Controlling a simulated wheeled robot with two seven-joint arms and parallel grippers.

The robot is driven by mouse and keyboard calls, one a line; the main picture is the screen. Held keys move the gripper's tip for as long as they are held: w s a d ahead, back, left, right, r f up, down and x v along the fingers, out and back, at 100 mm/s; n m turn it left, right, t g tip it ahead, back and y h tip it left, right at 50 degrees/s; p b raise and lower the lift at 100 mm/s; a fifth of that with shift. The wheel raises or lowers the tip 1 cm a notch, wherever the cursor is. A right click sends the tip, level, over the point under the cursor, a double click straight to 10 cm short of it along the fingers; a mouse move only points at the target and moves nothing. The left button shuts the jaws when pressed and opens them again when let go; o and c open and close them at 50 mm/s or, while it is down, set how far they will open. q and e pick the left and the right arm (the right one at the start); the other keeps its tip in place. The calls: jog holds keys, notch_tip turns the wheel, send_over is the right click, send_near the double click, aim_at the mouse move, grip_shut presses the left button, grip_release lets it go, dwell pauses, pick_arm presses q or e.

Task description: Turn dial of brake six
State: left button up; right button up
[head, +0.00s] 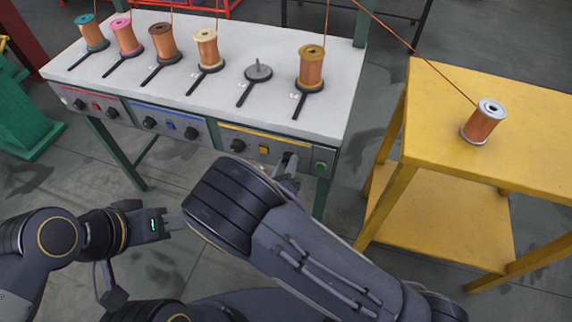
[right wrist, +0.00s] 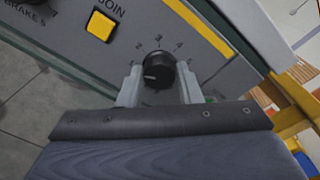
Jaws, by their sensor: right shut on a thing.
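The black dial of brake six (right wrist: 158,70) sits on the grey panel with a yellow stripe, to the right of the yellow button. It has a white pointer mark on its left part and small numbers around its top. My right gripper (right wrist: 158,82) has one finger on each side of the dial and is shut on it. In the head view, my right gripper (head: 287,165) is at the right end of the panel, and mostly hides this dial (head: 289,157). My left gripper (head: 175,222) is away from the panel, over the floor; its finger gap is unclear.
The brake five dial (head: 238,145) and the yellow button (head: 263,150) are to the left on the same panel. A green button (head: 320,167) is close on the right. Spools stand on the white bench (head: 225,105). A yellow table (head: 450,90) with a spool (head: 482,124) stands right.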

jog(key=o, duration=1)
jog(key=shift+c, duration=0.2)
jog(key=v, duration=0.8)
jog(key=shift+w, duration=0.1)
